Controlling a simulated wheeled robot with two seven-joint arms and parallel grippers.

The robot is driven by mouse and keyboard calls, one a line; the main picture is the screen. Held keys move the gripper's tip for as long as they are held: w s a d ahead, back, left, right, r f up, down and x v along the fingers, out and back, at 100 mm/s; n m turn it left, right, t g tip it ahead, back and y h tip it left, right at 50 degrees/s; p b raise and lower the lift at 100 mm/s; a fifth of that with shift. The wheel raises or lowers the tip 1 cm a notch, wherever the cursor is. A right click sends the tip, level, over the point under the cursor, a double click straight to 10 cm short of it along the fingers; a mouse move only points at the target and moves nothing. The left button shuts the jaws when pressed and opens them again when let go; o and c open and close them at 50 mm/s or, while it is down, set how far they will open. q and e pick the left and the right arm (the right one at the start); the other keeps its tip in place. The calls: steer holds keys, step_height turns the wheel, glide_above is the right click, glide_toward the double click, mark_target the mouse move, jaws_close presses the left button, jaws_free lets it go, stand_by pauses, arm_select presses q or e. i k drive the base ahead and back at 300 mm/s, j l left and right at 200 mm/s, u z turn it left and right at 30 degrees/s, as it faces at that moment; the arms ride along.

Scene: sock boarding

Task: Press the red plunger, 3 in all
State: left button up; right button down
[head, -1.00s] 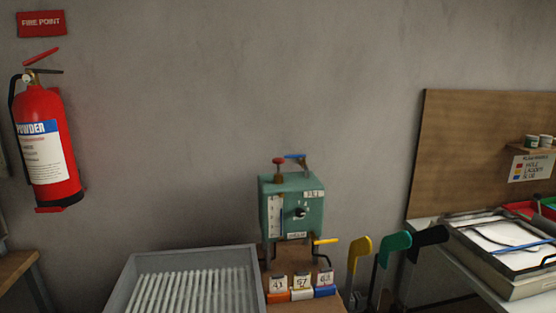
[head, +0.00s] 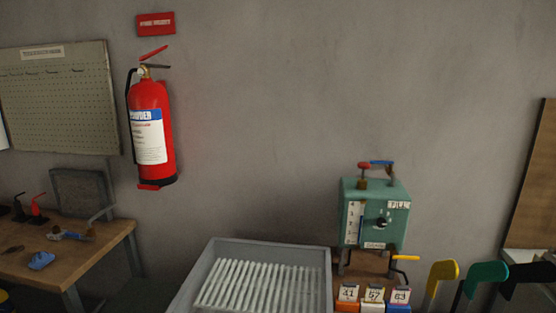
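The red plunger (head: 363,167) is a small red knob on top of a green box (head: 347,215) in the head view, right of centre. It stands up on a short stem beside a blue lever (head: 381,163). The box has a white scale on its left, a dark dial and a label on its front. A yellow-handled lever (head: 405,257) sticks out low on its right. Neither of my grippers is in view, and nothing touches the plunger.
A grey tray of white rods (head: 207,271) stands left of the box. Orange, white and blue numbered blocks sit in front of it. Yellow, green (head: 488,274) and black boards stand right. A wooden bench (head: 105,245) and red extinguisher (head: 152,130) are at left.

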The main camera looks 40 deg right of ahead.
mark_target(363, 165)
steer(key=k+l+u, duration=0.1)
steer(key=u, duration=0.15)
steer(key=k+l, duration=0.2)
steer(key=l, duration=0.15)
steer(key=k+l, duration=0.2)
steer(key=l, duration=0.15)
steer(key=k+l, duration=0.2)
steer(key=l, duration=0.15)
steer(key=k+l, duration=0.2)
steer(key=l, duration=0.15)
